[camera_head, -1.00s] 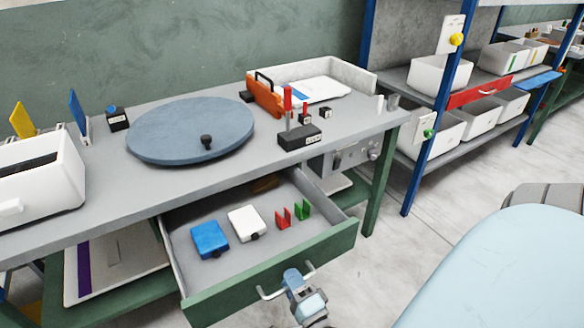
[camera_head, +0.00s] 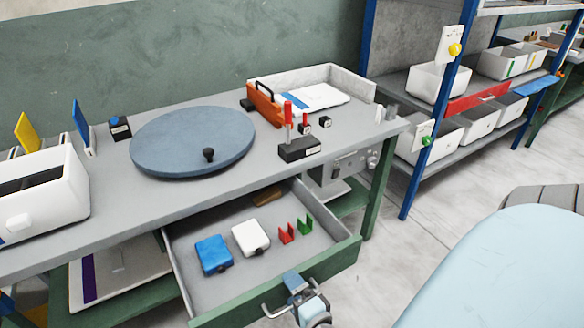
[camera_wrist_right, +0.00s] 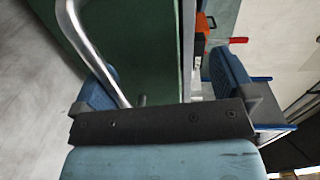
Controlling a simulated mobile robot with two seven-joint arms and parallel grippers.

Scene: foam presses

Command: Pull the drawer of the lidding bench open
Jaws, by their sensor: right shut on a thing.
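The drawer (camera_head: 270,304) of the lidding bench (camera_head: 100,195) stands well open, its green front out in front of the grey bench top. Inside lie a blue box (camera_head: 213,254), a white box (camera_head: 250,237), a red clip (camera_head: 286,233) and a green clip (camera_head: 305,225). My right gripper (camera_head: 297,284) is at the metal handle (camera_head: 272,309) on the drawer front and is shut on it. In the right wrist view, the handle bar (camera_wrist_right: 92,50) runs between the blue fingers (camera_wrist_right: 165,85). My left gripper is out of view.
A round blue-grey turntable (camera_head: 185,145), an orange holder (camera_head: 264,104) and a white bin (camera_head: 45,190) stand on the bench top. A blue-posted shelf (camera_head: 435,110) with white bins is at the right. The floor (camera_head: 400,255) right of the drawer is clear.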

